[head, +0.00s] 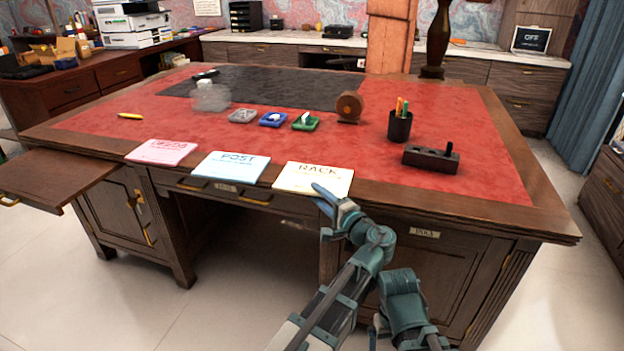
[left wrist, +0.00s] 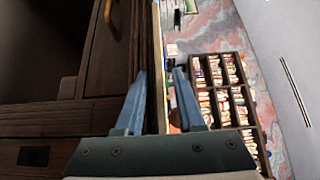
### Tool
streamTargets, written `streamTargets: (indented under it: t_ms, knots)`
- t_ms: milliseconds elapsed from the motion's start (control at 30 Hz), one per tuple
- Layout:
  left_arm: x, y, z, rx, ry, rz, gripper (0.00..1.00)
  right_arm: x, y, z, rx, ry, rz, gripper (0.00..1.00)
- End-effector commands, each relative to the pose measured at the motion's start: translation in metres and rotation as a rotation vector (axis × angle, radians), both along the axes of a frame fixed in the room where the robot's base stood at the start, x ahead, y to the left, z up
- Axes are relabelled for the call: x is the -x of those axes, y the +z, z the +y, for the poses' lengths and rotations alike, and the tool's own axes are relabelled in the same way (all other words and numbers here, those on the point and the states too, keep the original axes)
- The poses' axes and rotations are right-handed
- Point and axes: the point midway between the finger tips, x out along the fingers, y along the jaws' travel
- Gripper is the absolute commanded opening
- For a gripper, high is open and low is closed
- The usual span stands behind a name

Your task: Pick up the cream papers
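The cream papers (head: 312,178), marked RACK, lie at the desk's front edge, right of a blue POST stack (head: 231,167) and a pink stack (head: 161,151). I see a gap on the right finger's side; contact on the other is unclear. My right gripper's fingers do not show.
The desk (head: 500,215) has a red leather top. Behind the papers lie small coloured trays (head: 273,119) and a round wooden item (head: 349,106). A pen cup (head: 400,126) and a dark block (head: 431,158) stand to the right. A pull-out board (head: 55,178) juts out left.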

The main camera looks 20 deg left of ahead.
Motion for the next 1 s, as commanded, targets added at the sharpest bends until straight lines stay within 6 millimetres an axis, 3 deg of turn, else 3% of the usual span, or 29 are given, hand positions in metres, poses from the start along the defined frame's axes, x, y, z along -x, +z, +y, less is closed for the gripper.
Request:
streamTargets:
  t_ms: [33, 200, 1000]
  knots:
    - [0.0001, 0.0, 0.0002, 0.0, 0.0, 0.0, 0.26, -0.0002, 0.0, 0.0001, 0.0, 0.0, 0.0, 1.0]
    - [0.0001, 0.0, 0.0003, 0.0, 0.0, 0.0, 0.0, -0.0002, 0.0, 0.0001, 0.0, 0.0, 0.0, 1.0]
    - [0.0002, -0.0003, 0.0005, 0.001, 0.001, 0.001, 0.0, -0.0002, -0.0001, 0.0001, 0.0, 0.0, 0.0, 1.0]
